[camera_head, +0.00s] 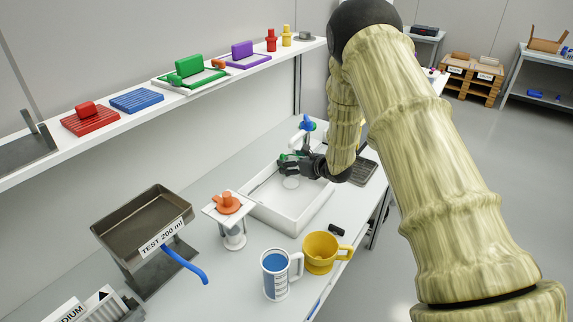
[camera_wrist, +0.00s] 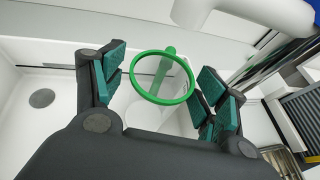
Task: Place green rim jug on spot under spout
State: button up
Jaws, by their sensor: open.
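The green rim jug shows in the wrist view as a green ring (camera_wrist: 134,77) with a green handle at its far side. Its pale body below the rim is hard to make out against the white basin. My gripper (camera_wrist: 157,88) is open, with its green-padded fingers on either side of the jug and gaps visible between pads and rim. In the head view my gripper (camera_head: 290,162) is low over the white sink basin (camera_head: 262,214), and the jug is mostly hidden there. A white tap spout (camera_wrist: 262,12) is above right of the jug; its blue-topped tap (camera_head: 306,126) stands behind my gripper.
A grey drain disc (camera_wrist: 42,98) lies in the basin floor. A metal tray (camera_head: 145,222) stands left. A shelf (camera_head: 130,117) runs above.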

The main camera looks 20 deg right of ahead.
jog(key=b+v, duration=0.2)
jog(key=v, duration=0.5)
jog(key=shift+s+r, duration=0.2)
jog(key=shift+s, duration=0.15)
jog(key=shift+d, duration=0.1)
dwell(1.6)
